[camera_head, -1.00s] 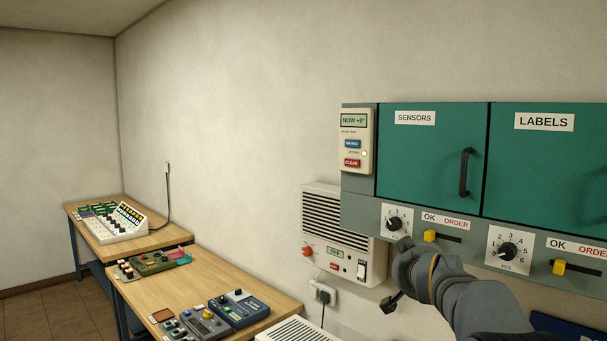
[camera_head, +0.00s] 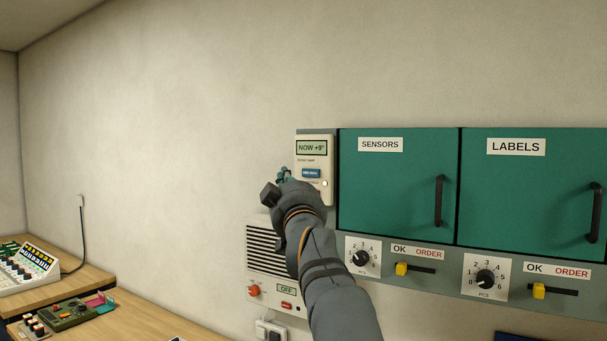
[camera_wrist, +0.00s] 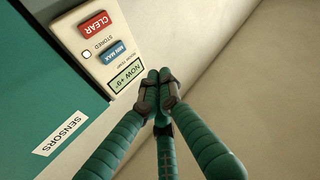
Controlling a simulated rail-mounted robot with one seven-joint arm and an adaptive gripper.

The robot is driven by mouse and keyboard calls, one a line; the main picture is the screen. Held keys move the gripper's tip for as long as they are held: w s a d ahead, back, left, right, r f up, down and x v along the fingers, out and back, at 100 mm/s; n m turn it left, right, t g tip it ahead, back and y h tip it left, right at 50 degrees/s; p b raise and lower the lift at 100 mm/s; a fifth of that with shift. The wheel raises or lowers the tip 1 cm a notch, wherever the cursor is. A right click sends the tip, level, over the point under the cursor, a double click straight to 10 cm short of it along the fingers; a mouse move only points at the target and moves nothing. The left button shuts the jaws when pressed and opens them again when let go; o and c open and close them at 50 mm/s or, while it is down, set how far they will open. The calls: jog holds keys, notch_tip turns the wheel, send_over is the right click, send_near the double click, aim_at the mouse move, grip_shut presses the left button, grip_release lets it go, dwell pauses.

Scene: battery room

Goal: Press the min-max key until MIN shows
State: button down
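The room temperature panel (camera_head: 328,187) is a cream box on the wall, left of the SENSORS cabinet. Its display (camera_head: 311,148) reads NOW +9°. The blue MIN-MAX key (camera_head: 311,173) is below the display; it also shows in the wrist view (camera_wrist: 114,52). The red CLEAR key (camera_wrist: 98,24) is seen in the wrist view and is hidden by my arm in the head view. My gripper (camera_wrist: 159,76) has its green fingers together, holding nothing, beside the display end of the panel in the wrist view. In the head view its fingers show at the panel's left edge. I see no contact with the key.
The green SENSORS cabinet (camera_head: 397,195) and LABELS cabinet (camera_head: 531,200) adjoin on the right, with black handles. Dials and yellow sliders line the strip below. A vented heater unit (camera_head: 270,285) reading OFF is under the panel. Bare wall lies to the left.

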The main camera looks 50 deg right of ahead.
jog(key=p, duration=0.5)
send_near(305, 175)
jog(key=w+d+r, duration=0.1)
jog(key=w+r, duration=0.3)
jog(key=shift+w+d+f+p, duration=0.2)
jog(key=shift+d+p, duration=0.2)
jog(key=shift+d, duration=0.3)
jog(key=shift+d, duration=0.2)
dwell(0.7)
jog(key=shift+d, duration=0.25)
